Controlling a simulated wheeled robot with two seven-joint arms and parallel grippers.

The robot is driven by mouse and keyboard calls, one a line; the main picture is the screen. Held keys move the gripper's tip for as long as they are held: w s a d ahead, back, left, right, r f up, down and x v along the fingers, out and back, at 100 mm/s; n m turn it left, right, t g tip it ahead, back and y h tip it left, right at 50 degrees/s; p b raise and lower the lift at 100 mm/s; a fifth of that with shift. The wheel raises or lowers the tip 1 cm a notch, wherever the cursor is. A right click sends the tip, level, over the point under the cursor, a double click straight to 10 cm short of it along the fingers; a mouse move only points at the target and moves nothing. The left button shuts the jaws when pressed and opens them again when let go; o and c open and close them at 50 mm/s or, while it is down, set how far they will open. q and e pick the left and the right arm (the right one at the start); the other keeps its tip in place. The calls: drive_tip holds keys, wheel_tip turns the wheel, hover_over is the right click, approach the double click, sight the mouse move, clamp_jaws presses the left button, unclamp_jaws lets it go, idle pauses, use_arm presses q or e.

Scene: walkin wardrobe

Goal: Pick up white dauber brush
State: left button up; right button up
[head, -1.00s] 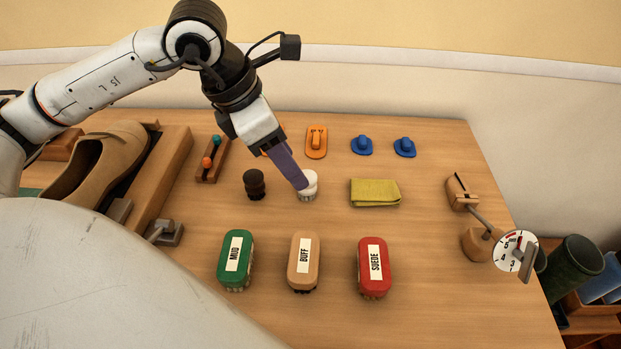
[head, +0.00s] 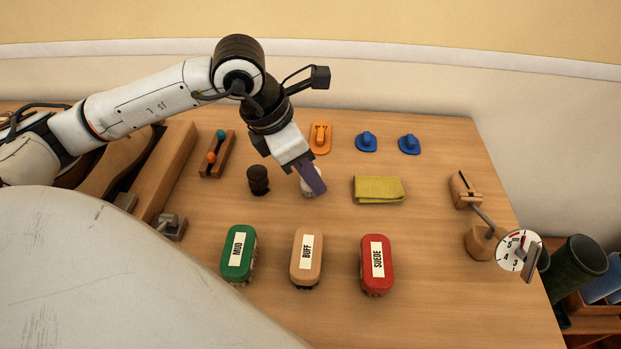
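The white dauber brush (head: 307,188) stands on the wooden table, mostly hidden behind my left gripper. My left gripper (head: 318,190) has purple fingers that point down right over the brush. From this angle I see only one finger face, so I cannot tell whether it is open or shut, or whether it touches the brush. A dark brown dauber brush (head: 258,180) stands just to the left. My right gripper is not in view.
Brushes labelled MUD (head: 238,254), BUFF (head: 306,257) and SUEDE (head: 377,264) lie in front. A folded yellow-green cloth (head: 378,190) lies to the right. Orange (head: 320,137) and blue (head: 366,142) pieces lie behind. A wooden holder (head: 217,155) sits at left.

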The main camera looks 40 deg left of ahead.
use_arm(q)
drive_tip(key=shift+c, duration=0.4)
wheel_tip(320, 180, up, 10)
drive_tip(key=shift+p, duration=0.55)
drive_tip(key=o, duration=0.4)
drive_tip(key=shift+c, duration=0.2)
drive_tip(key=c, duration=0.5)
drive_tip(key=shift+s, duration=0.1)
